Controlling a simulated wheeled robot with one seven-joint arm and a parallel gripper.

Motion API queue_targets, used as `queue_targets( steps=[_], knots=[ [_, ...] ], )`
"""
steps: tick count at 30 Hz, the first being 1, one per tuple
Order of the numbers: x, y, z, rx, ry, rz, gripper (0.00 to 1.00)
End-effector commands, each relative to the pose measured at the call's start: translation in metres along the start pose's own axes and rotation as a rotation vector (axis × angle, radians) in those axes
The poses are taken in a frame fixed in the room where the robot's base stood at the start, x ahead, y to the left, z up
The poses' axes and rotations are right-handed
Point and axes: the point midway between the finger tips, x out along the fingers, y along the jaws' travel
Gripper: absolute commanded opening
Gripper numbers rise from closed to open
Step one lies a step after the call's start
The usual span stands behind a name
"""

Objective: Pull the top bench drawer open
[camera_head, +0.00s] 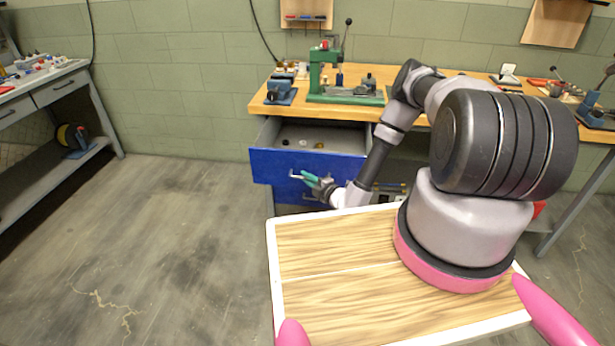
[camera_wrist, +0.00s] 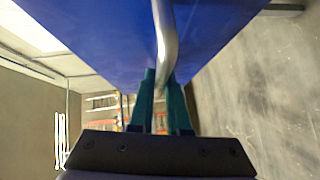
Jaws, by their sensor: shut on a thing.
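The top bench drawer (camera_head: 272,163) is blue and stands partly open under the wooden bench, with a few small items showing inside. Its silver bar handle (camera_head: 294,175) is on the front face. In the wrist view the blue drawer front (camera_wrist: 90,40) fills the top, with the metal handle (camera_wrist: 165,40) running down between the fingers. My gripper (camera_head: 310,179) has teal fingers and is at the handle in the head view. In the wrist view my gripper (camera_wrist: 160,85) is shut on the handle. My arm hides the right end of the drawer.
A second blue drawer (camera_head: 290,195) lies below, partly hidden. The bench top (camera_head: 340,110) carries a green press (camera_head: 345,88) and a blue vise (camera_head: 279,90). A grey workbench (camera_head: 60,90) stands at far left. The floor left of the drawer is clear.

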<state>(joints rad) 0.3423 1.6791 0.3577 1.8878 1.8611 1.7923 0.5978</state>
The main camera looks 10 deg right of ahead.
Motion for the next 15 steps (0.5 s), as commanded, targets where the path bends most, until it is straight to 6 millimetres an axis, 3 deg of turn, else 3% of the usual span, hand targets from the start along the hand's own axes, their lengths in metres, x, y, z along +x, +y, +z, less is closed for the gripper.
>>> queue_targets(
  steps=[10, 11, 12, 13, 15],
  knots=[
    [-0.0009, -0.0005, 0.0005, 0.000, -0.002, -0.001, 0.00],
    [-0.0008, -0.0005, 0.0005, 0.000, -0.002, -0.001, 0.23],
    [-0.0008, -0.0005, 0.0005, 0.000, -0.002, -0.001, 0.38],
    [-0.0008, -0.0005, 0.0005, 0.000, -0.002, -0.001, 0.45],
    [-0.0007, -0.0005, 0.0003, 0.000, -0.002, -0.001, 0.45]
  ],
)
